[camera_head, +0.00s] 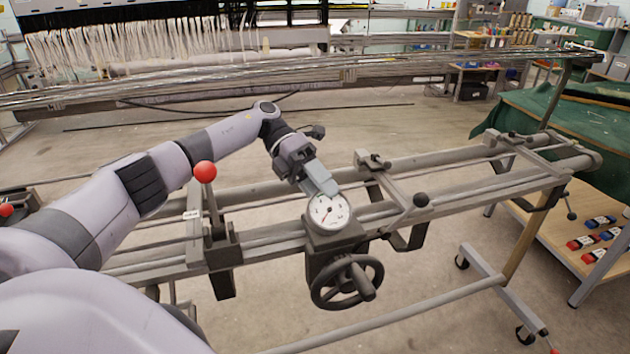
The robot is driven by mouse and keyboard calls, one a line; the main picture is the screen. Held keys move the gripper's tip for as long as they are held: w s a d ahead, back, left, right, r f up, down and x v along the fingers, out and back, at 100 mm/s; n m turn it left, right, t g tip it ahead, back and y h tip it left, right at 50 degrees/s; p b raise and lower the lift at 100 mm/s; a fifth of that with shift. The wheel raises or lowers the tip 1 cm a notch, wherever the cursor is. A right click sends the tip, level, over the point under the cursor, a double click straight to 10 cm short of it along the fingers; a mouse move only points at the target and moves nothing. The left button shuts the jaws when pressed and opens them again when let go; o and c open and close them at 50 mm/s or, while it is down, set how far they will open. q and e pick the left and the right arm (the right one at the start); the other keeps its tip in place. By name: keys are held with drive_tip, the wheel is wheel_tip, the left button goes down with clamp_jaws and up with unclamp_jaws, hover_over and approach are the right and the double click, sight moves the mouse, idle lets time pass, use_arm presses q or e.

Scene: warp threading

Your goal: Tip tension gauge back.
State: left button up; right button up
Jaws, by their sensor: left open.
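The tension gauge (329,212) has a round white dial with dark marks and a red mark, set on a dark housing on the rail of the metal frame. Its face is turned upward and toward me. A black handwheel (347,282) is below it on the same housing. My left gripper (330,192) is at the far upper edge of the dial, its fingers pointing down at it. The fingers overlap the dial's top edge, and I cannot tell whether they touch it. My right gripper is not in view.
A lever with a red ball knob (205,171) stands left of the gauge. A black-knobbed lever (421,200) and clamp are to the right. A green cloth (535,112) covers a table at right. White warp threads (120,45) hang at the back left. Open floor lies beyond the rails.

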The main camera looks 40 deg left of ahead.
use_arm(q)
drive_tip(key=b+v, duration=0.1)
drive_tip(key=v, duration=0.5)
drive_tip(key=shift+a+r+b, duration=0.2)
drive_tip(key=shift+a+b, duration=0.1)
idle(0.4)
